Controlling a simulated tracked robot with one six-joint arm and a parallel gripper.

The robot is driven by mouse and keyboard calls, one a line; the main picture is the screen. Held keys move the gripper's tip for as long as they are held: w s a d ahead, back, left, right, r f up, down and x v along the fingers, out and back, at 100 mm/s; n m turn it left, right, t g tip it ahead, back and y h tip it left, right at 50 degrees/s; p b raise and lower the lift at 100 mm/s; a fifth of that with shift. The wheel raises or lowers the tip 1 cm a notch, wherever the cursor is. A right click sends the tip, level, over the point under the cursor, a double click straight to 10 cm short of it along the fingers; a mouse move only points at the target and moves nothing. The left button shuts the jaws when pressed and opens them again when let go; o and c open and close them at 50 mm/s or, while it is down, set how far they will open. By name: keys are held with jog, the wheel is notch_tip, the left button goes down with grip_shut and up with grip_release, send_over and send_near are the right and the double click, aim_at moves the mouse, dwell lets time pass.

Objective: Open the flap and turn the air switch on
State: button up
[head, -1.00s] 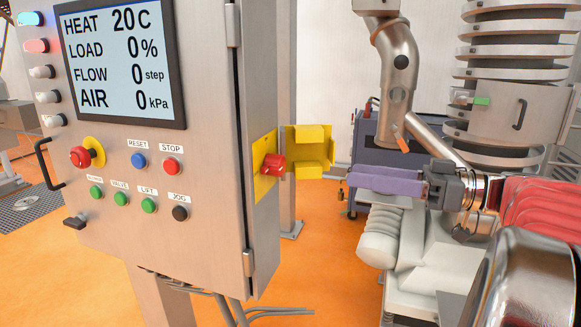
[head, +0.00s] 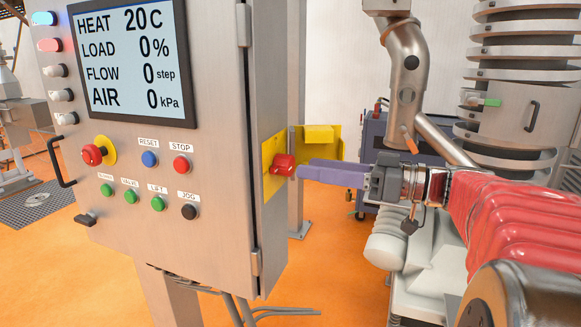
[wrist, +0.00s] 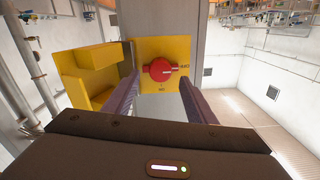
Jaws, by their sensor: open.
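The air switch is a red knob (head: 282,166) on a yellow plate (head: 270,178) on the right side of the steel cabinet. The yellow flap (head: 319,137) stands swung open behind it, partly hidden by my gripper. My gripper (head: 303,170) points left at the knob with its purple fingers. In the wrist view the fingers (wrist: 158,90) are apart, with the red knob (wrist: 159,69) just beyond and between their tips. I cannot tell whether they touch it. The open flap (wrist: 95,72) is left of the fingers there. The display reads AIR 0 kPa.
The cabinet front (head: 215,150) carries several buttons and a red emergency knob (head: 94,154). A dark cabinet (head: 368,140) and ringed steel machine (head: 510,110) stand further right.

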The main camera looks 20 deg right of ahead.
aim_at(292, 165)
jog(key=shift+x, duration=1.7)
jog(key=c, duration=1)
